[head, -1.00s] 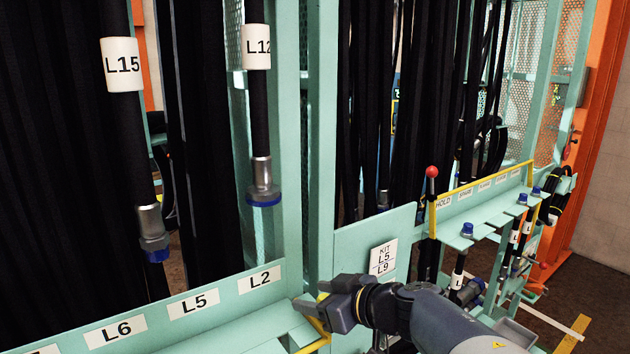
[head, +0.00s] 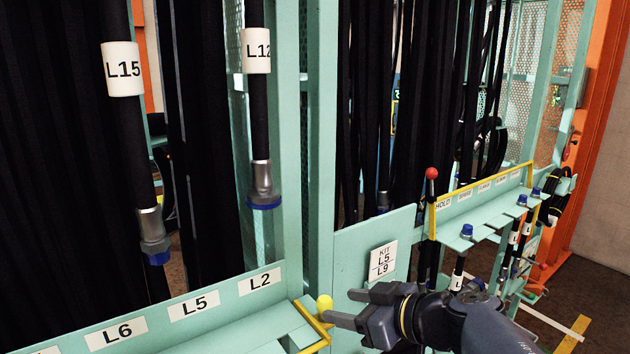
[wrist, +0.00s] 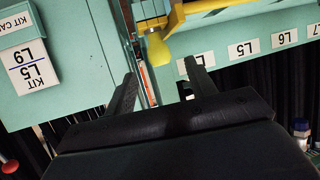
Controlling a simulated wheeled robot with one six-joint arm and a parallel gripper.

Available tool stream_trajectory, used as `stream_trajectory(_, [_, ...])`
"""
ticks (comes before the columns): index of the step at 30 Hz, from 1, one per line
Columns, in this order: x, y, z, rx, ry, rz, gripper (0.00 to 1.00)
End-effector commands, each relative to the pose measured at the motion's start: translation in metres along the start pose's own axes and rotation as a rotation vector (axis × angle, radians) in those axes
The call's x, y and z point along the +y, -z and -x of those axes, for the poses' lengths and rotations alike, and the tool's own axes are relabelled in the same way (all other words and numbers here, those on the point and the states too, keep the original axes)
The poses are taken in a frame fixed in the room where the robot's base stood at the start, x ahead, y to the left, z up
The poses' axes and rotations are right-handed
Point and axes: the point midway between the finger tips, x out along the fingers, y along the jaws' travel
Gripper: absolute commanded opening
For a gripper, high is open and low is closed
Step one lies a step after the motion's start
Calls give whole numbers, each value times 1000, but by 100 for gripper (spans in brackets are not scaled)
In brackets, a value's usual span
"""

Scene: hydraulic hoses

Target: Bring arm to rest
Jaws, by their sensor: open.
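My gripper (head: 344,306) is open, its two dark fingers spread and pointing left in the head view. In the wrist view my gripper (wrist: 160,72) has nothing between its fingers. A yellow rounded knob (head: 324,303) on the yellow-edged corner of the left rail is just beyond the fingertips. It also shows in the wrist view (wrist: 158,48), ahead of the gap between the fingers. I cannot tell whether a fingertip touches it. My arm reaches in from the lower right.
The left rail (head: 237,312) carries labels L6, L5 and L2. Hoses L15 (head: 125,130) and L12 (head: 259,110) hang above it. A KIT L5 L9 card (head: 383,260) is on the panel behind my gripper. A HOLD rack (head: 483,203) with several capped hoses stands right.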

Motion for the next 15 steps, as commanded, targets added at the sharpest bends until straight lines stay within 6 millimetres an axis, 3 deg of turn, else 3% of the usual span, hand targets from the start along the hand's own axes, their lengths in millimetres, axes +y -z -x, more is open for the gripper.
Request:
stream_trajectory(7, [1, 0, 32, -1, -5, 0, 53])
stream_trajectory(15, [-1, -1, -4, -2, 5, -1, 53])
